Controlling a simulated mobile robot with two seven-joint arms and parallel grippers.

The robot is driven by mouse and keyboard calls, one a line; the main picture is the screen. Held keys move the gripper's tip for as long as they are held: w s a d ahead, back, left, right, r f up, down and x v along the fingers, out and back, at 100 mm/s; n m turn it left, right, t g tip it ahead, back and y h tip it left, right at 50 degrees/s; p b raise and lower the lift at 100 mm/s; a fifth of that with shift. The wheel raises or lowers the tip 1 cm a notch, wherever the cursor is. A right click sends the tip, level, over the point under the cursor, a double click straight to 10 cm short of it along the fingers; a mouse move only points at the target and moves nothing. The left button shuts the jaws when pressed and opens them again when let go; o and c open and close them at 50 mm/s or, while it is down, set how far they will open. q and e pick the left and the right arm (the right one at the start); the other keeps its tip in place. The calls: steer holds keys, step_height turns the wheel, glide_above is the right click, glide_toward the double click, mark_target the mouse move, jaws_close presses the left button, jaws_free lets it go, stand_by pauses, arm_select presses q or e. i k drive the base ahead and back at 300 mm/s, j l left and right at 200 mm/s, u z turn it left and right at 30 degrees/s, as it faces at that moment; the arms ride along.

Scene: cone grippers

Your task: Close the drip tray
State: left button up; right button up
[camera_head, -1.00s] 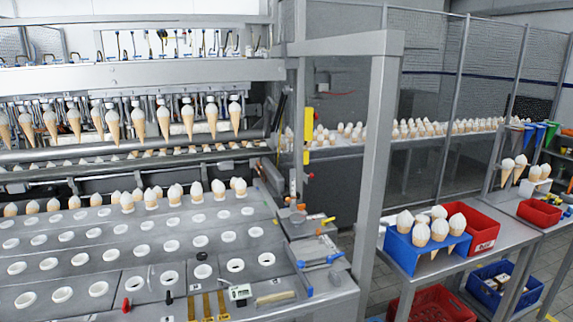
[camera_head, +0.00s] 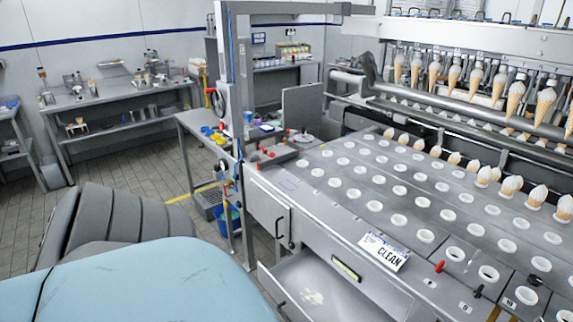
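The drip tray (camera_head: 316,293) is a metal drawer that stands pulled out from the front of the machine, below its top deck. Its inside is visible, with a pale spill or stain on the bottom. A dark handle (camera_head: 288,312) shows on its front, near the bottom edge of the view. No gripper shows in this view. The light blue, worn surface at the lower left looks like part of my own body.
The machine's deck (camera_head: 330,205) has rows of white-ringed holes, some with cones. A "CLEAN" sign (camera_head: 384,252) lies at its front edge. A cabinet door with a handle (camera_head: 278,228) is left of the tray. A blue bucket (camera_head: 229,218) stands on the floor.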

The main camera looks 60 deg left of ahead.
mark_target(304, 285)
steer(key=u, duration=1.65)
steer(key=l+u, duration=0.15)
steer(key=i+l+z, duration=0.15)
steer(key=i+l, duration=0.25)
